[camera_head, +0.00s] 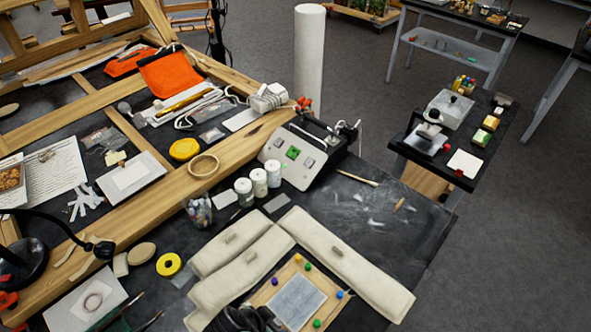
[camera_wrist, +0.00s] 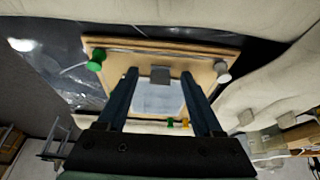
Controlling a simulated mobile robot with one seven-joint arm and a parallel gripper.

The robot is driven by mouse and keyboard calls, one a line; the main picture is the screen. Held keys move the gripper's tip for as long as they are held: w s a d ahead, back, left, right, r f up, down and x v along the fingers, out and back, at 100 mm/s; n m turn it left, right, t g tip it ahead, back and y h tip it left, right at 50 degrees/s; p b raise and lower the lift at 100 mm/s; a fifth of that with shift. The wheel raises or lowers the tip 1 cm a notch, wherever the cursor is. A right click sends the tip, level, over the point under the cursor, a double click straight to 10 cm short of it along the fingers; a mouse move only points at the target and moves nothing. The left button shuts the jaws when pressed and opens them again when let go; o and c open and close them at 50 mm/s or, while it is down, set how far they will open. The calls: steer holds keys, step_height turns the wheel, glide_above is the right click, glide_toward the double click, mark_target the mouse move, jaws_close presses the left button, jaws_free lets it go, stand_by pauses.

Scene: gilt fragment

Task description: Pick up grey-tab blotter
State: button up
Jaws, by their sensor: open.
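The blotter looks like a pale blue-grey sheet (camera_head: 297,301) on a wooden board (camera_head: 263,294) with coloured pins around its edge. In the wrist view the sheet (camera_wrist: 158,99) lies between my fingers, with a small grey tab (camera_wrist: 160,75) at its far edge. My gripper (camera_wrist: 159,74) is open, with one finger on each side of the tab and sheet. I cannot tell how far the fingertips are above the board. In the head view my dark gripper shows at the bottom edge and hides the board's near-left corner.
A green pin (camera_wrist: 96,61) and a white pin (camera_wrist: 222,73) stand near the fingers. White jars (camera_head: 259,182) and a grey control box (camera_head: 300,150) stand behind. Dark tabletop (camera_head: 395,225) is mostly clear at right.

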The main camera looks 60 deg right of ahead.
jaws_close()
steer(key=shift+r, duration=0.15)
stand_by(0.4)
